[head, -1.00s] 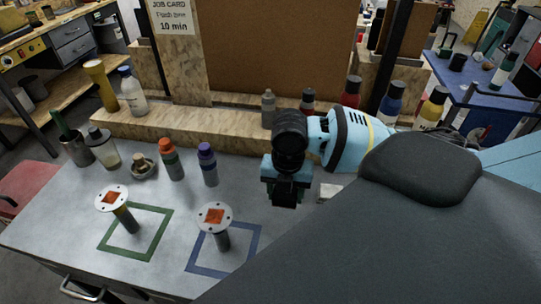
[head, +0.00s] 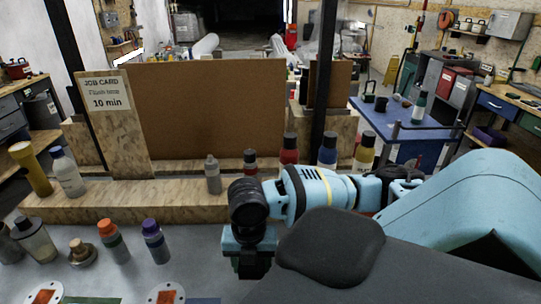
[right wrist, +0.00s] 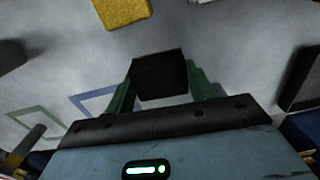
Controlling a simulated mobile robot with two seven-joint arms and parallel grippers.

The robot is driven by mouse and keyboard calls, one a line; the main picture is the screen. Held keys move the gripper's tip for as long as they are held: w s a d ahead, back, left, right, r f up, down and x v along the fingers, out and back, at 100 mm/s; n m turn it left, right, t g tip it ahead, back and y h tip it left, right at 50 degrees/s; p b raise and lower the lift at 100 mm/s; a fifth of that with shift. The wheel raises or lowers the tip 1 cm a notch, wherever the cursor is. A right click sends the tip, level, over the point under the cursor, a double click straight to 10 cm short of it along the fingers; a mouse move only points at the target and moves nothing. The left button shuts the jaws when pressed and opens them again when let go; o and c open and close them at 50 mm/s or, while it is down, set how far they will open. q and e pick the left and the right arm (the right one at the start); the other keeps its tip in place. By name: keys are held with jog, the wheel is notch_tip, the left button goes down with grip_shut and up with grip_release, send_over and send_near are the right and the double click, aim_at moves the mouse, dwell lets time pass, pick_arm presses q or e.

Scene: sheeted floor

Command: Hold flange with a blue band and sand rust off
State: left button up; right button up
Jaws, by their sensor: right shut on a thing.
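Two flanges with pale round plates and rust-orange square patches stand at the bottom edge of the head view, a left flange (head: 45,292) and a right flange (head: 166,292). Their stems are cut off, so I cannot see a blue band on either. My right gripper (head: 252,265) is over the bench, to the right of both flanges. In the right wrist view its green fingers (right wrist: 160,85) are shut on a dark block (right wrist: 160,74). I cannot tell whether the block is a sanding block. My left gripper is not in view.
An orange-capped bottle (head: 113,241), a purple-capped bottle (head: 156,241) and other containers stand behind the flanges. A wooden ledge (head: 130,207) with several bottles runs along the back. The right wrist view shows a yellow block (right wrist: 122,12), a blue outline (right wrist: 93,103) and a green outline (right wrist: 37,121).

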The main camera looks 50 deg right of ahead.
jog(key=w+a+r+m, duration=0.4)
jog(key=a+r+m, duration=0.1)
jog(key=m, duration=0.7)
jog(key=w+a+r+m, duration=0.4)
jog(key=a+r+m, duration=0.2)
jog(key=m, duration=0.7)
jog(key=shift+w+r+m, duration=0.2)
jog(key=shift+w+m, duration=0.1)
jog(key=shift+w, duration=0.1)
